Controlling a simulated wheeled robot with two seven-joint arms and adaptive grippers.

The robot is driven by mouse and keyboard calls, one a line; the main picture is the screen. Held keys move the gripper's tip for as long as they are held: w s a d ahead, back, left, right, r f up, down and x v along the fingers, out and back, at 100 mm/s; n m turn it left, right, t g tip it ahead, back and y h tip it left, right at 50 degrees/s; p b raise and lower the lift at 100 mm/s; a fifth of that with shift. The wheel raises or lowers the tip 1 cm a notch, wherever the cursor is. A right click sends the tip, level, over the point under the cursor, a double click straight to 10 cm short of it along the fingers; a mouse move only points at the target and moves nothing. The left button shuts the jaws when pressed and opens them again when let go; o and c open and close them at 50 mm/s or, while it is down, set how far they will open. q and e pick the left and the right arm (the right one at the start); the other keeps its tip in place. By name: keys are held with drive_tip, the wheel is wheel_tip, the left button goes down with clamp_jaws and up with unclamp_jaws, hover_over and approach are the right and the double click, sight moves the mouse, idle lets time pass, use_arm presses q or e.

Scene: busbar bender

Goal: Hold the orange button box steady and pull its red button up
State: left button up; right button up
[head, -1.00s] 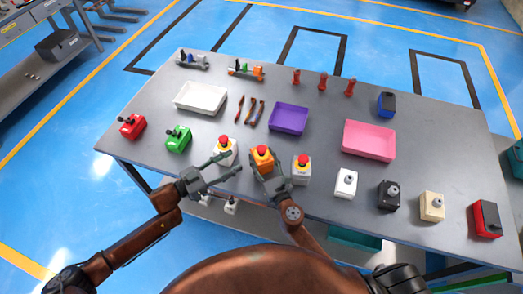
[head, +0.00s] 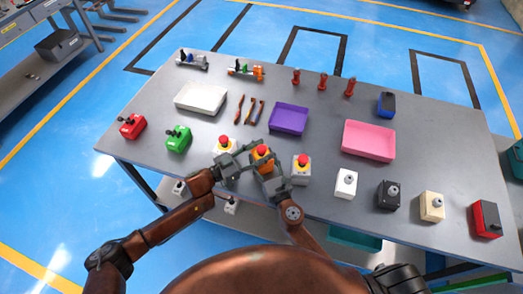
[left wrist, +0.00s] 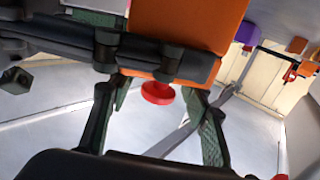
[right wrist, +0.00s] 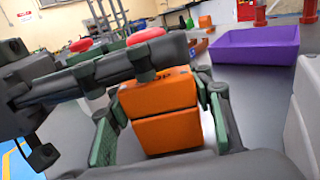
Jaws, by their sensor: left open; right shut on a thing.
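The orange button box (head: 267,169) stands near the front edge of the table, with its red button (head: 263,151) on top. My right gripper (head: 268,178) is shut on the box from the front; in the right wrist view the fingers flank the orange body (right wrist: 160,112). My left gripper (head: 254,157) is open, reaching in from the left at button height. In the left wrist view, which looks upside down, the red button (left wrist: 157,93) lies between its spread fingers, with gaps on both sides. A dark finger linkage partly hides the box there.
A white box with a red button (head: 224,147) stands close left, behind my left gripper. A grey box with a red button (head: 302,169) stands close right. A purple tray (head: 289,119) lies behind. More button boxes line the front edge.

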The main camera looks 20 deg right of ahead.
use_arm(q)
drive_tip(key=shift+c, duration=0.7)
clamp_jaws()
